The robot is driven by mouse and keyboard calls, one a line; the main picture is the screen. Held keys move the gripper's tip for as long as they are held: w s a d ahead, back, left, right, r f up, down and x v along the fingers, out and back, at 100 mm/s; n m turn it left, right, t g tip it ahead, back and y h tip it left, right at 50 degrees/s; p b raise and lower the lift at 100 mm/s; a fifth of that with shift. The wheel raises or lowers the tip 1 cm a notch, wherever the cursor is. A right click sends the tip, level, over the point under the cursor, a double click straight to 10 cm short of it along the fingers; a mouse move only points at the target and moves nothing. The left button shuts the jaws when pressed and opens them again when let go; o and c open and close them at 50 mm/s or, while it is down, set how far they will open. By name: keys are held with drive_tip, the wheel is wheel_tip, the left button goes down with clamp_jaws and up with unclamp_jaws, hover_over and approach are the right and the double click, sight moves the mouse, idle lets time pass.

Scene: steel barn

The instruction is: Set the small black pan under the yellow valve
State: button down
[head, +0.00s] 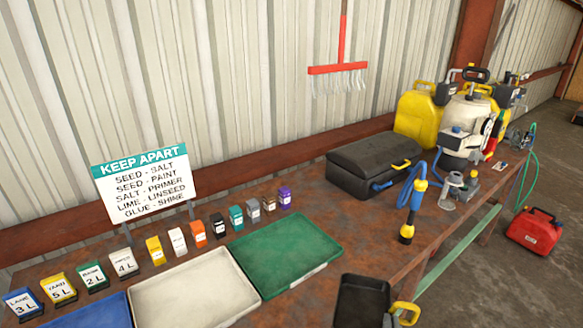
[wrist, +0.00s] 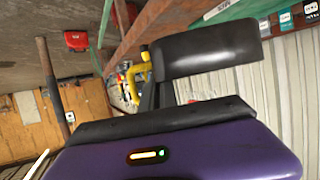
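The small black pan (head: 362,302) is at the bottom of the head view, in front of the rusty bench's near edge. Its yellow handle (head: 407,308) is on its right. In the wrist view the pan (wrist: 210,50) appears almost edge-on as a black block, with the yellow handle (wrist: 138,68) at its left. Several yellow parts show among the sprayers at the bench's far end. I cannot pick out the yellow valve with certainty.
A black case (head: 370,165), a blue and yellow wand (head: 411,212) and a yellow tank (head: 420,118) stand on the bench. A green tray (head: 285,250) and a white tray (head: 190,290) lie nearer. A red fuel can (head: 535,232) is on the floor.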

drive_tip(key=shift+w+a, duration=0.2)
drive_tip(key=shift+w, duration=0.2)
drive_tip(key=shift+w+a+n+y, duration=0.25)
drive_tip(key=shift+w+n+y, duration=0.05)
drive_tip(key=shift+y, duration=0.1)
drive_tip(key=shift+f+t, duration=0.1)
drive_tip(key=shift+t, duration=0.2)
drive_tip(key=s+d+f+n+y+b, duration=0.15)
drive_tip(key=d+f+b, duration=0.3)
drive_tip(key=f, duration=0.45)
drive_tip(key=s+d+f+n+y+b, duration=0.15)
drive_tip(key=d+f+b, duration=0.3)
drive_tip(key=f, duration=0.55)
drive_tip(key=s+a+f, duration=0.4)
drive_tip(key=a+f, duration=0.1)
drive_tip(key=a, duration=0.3)
drive_tip(key=shift+s+f, duration=0.25)
drive_tip(key=shift+s, duration=0.05)
